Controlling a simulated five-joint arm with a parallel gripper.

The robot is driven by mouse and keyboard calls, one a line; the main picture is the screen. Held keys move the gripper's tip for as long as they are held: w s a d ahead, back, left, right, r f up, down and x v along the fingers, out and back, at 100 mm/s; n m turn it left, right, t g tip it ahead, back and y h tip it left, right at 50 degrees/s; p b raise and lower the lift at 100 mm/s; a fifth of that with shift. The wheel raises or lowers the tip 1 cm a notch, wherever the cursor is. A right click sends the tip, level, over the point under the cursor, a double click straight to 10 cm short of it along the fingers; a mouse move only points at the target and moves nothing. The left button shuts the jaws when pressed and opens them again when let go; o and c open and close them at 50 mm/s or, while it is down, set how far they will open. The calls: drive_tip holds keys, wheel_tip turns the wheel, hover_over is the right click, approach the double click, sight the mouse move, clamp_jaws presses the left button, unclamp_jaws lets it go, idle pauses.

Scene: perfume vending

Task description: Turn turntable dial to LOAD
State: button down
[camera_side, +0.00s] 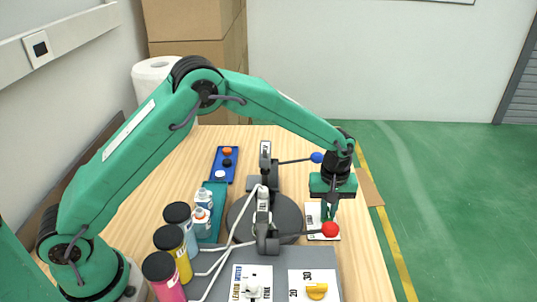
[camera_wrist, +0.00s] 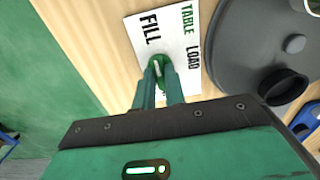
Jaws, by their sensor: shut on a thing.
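The turntable dial is a green knob (camera_wrist: 157,68) with a white mark, on a white plate (camera_wrist: 166,22) lettered TABLE, FILL and LOAD in the wrist view. My gripper (camera_wrist: 160,78) is shut on the knob, its fingers pointing down at it. I cannot tell surely which word the white mark points to. In the side view my gripper (camera_side: 329,211) is over the white plate (camera_side: 312,217) at the right of the table, and the knob is hidden. The grey round turntable (camera_side: 288,214) stands left of the plate.
A red ball-ended lever (camera_side: 330,230) is close in front of my gripper, and a blue ball-ended lever (camera_side: 317,157) is behind it. Pink (camera_side: 163,276), yellow (camera_side: 173,252) and light-blue bottles stand front left. A grey control box (camera_side: 325,260) is at the front.

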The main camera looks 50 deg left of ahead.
drive_tip(key=shift+m, duration=0.4)
drive_tip(key=m, duration=0.7)
drive_tip(key=shift+m, duration=0.4)
drive_tip(key=m, duration=0.4)
drive_tip(key=shift+r+m, duration=0.1)
drive_tip(key=shift+m, duration=0.2)
drive_tip(key=m, duration=0.4)
drive_tip(key=shift+m, duration=0.4)
drive_tip(key=c, duration=1.5)
unclamp_jaws()
drive_tip(key=shift+o, duration=0.2)
